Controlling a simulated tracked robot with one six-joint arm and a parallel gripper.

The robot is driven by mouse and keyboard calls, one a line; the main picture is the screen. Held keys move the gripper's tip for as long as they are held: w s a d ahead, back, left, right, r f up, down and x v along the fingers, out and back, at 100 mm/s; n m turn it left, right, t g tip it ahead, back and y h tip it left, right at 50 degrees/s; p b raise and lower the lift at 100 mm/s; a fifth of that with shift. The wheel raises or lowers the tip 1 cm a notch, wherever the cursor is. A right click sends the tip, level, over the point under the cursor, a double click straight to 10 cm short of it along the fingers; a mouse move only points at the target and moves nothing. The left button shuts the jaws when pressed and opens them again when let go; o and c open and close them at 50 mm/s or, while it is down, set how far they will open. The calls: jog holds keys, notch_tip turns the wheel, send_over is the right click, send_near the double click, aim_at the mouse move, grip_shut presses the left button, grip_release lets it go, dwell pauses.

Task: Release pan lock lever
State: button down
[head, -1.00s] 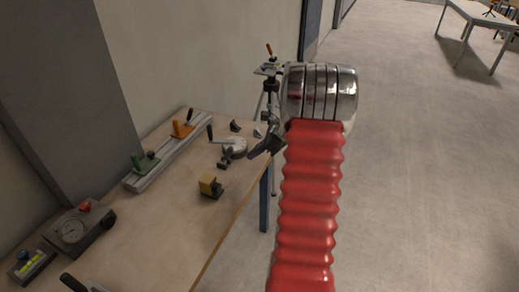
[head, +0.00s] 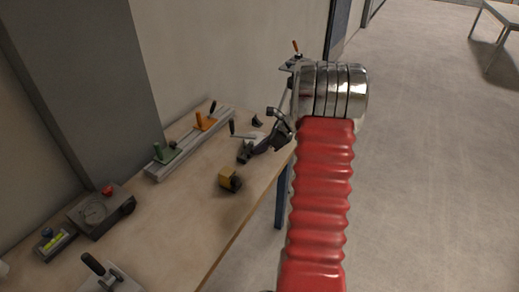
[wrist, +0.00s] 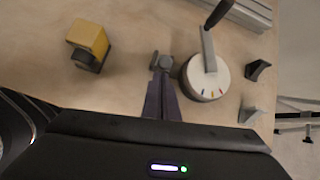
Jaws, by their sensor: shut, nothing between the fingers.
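A round pale dial with a lever ending in a black handle (wrist: 217,14) stands on the workbench; its pale drum (wrist: 206,80) has coloured marks. In the head view its black handle (head: 232,127) shows, while my gripper hides much of the drum. My gripper (head: 252,151) is low over the bench beside the dial. In the wrist view its dark fingers (wrist: 160,98) are together and empty, left of the drum. A small grey piece (wrist: 162,63) is just beyond the fingertips; I cannot tell if they touch it. Which lever is the pan lock is not labelled.
A rail with green and orange handles (head: 190,143) runs along the wall. A tripod with an orange-tipped lever (head: 296,47) stands beyond the bench.

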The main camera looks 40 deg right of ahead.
jog(key=shift+w+r, duration=0.1)
jog(key=shift+w, duration=0.05)
jog(key=shift+w+r+g, duration=0.15)
jog(key=shift+g, duration=0.25)
